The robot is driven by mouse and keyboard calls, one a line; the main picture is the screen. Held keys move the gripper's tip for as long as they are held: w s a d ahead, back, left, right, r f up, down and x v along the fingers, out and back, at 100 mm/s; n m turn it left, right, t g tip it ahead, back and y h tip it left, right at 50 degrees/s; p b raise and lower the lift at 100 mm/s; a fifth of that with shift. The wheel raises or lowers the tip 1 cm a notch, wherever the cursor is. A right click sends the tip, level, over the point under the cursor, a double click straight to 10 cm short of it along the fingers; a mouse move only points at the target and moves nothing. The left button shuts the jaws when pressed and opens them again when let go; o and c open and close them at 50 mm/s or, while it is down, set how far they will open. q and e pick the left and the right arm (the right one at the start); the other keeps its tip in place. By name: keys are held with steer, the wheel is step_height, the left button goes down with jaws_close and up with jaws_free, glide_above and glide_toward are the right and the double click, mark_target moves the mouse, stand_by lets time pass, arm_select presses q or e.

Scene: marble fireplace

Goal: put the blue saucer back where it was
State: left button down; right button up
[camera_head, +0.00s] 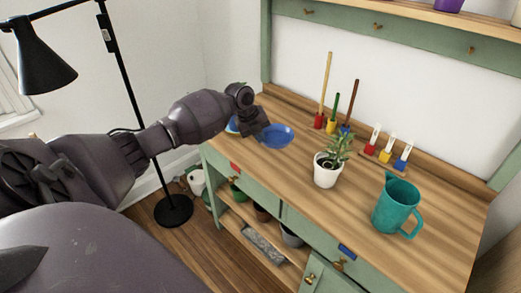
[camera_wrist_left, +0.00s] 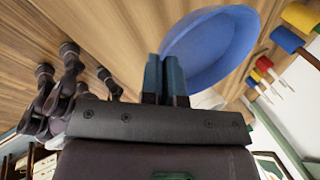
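The blue saucer (camera_head: 278,136) is at the left end of the wooden worktop in the head view. It fills the upper middle of the left wrist view (camera_wrist_left: 212,48), close to the camera. My left gripper (camera_head: 262,132) is at the saucer's left edge. In the left wrist view its two fingers (camera_wrist_left: 165,78) are close together, with the saucer's rim at their tips; they look shut on it. I cannot tell whether the saucer touches the worktop. My right gripper does not show.
A potted plant in a white pot (camera_head: 327,172) and a teal jug (camera_head: 396,205) stand on the worktop (camera_head: 300,152). Brushes in coloured holders (camera_head: 332,124) line the back. Another blue item (camera_head: 232,126) shows partly behind my gripper. A black floor lamp (camera_head: 130,100) stands at left.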

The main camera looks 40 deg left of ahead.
mark_target(263, 156)
arm_select(q)
step_height(263, 156, down, 5)
steer(key=shift+f+b, duration=0.2)
steer(key=shift+b, duration=0.25)
steer(key=shift+f, duration=0.2)
steer(key=shift+r, duration=0.15)
steer(key=shift+f, duration=0.2)
steer(key=c, duration=1.4)
jaws_free()
steer(key=shift+o, duration=0.2)
